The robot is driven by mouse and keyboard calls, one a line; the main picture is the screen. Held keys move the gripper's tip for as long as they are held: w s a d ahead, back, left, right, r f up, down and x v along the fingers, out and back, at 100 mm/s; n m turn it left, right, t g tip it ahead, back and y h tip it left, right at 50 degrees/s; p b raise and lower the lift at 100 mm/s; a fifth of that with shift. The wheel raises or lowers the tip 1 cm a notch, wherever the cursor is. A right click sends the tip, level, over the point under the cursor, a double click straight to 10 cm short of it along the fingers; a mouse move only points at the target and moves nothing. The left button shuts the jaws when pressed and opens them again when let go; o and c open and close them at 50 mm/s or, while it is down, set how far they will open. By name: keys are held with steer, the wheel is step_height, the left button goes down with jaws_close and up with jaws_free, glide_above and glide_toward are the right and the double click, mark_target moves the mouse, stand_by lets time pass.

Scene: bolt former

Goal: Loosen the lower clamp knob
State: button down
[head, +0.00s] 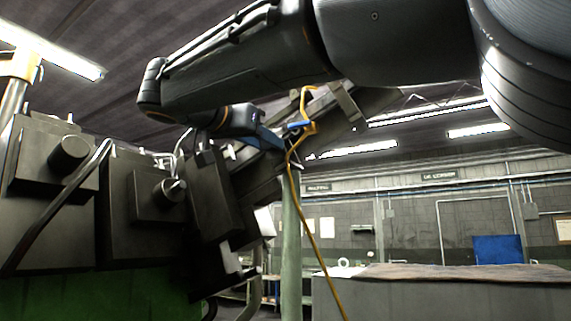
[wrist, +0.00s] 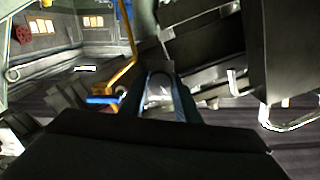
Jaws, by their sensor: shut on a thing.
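My gripper (wrist: 163,98) shows in the wrist view with its two blue fingers on either side of a small grey rounded thing, which I take to be the lower clamp knob (wrist: 159,88). The fingers are shut on it. A dark block stands just behind it. In the head view my gripper (head: 268,138) reaches in from the upper right, beside the dark machine (head: 125,200). The knob itself cannot be made out there, and I cannot tell whether it has turned.
A yellow pipe (head: 318,240) with a blue handle (head: 298,126) runs close by my gripper; the handle also shows in the wrist view (wrist: 101,100). A dark sloping beam and a green post (head: 291,250) stand near.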

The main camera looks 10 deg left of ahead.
steer(key=shift+f+m+b, duration=0.1)
steer(key=shift+m+b, duration=1.3)
steer(key=shift+b, duration=0.9)
steer(key=shift+m+b, duration=0.5)
steer(key=shift+b, duration=0.2)
steer(key=shift+m+b, duration=2.9)
steer(key=shift+b, duration=0.1)
steer(key=c, duration=1.2)
jaws_free()
